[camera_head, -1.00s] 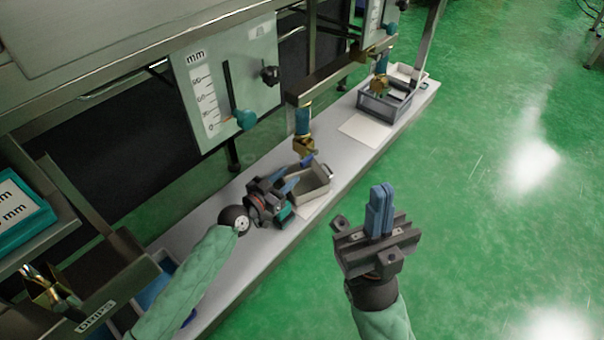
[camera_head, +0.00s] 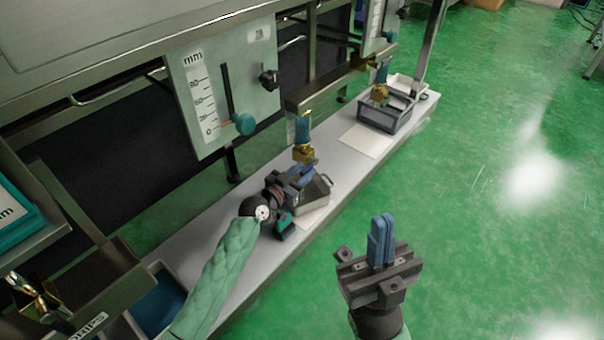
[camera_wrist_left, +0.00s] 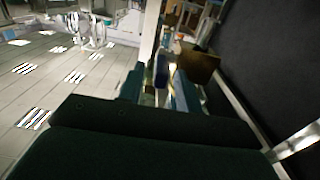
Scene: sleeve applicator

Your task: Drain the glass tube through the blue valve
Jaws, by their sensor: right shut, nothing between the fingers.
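The teal-looking glass tube (camera_head: 303,130) hangs under a metal beam, with a brass fitting (camera_head: 305,153) at its lower end. The blue valve handle sits just below the brass, largely overlapped by my left gripper (camera_head: 298,178) in the head view. In the left wrist view a blue piece (camera_wrist_left: 162,72), seemingly this handle, shows between my two teal fingers, which stand apart. I cannot tell whether they touch it. My right gripper (camera_head: 381,240) is shut and empty, pointing up over the floor, away from the bench.
A small grey tray (camera_head: 322,190) stands on the white bench (camera_head: 215,225) under the valve, beside my left gripper. A scale panel marked mm (camera_head: 222,85) hangs at left. A second brass valve (camera_head: 380,93) and a grey bin (camera_head: 384,122) stand further back. The right side is clear floor.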

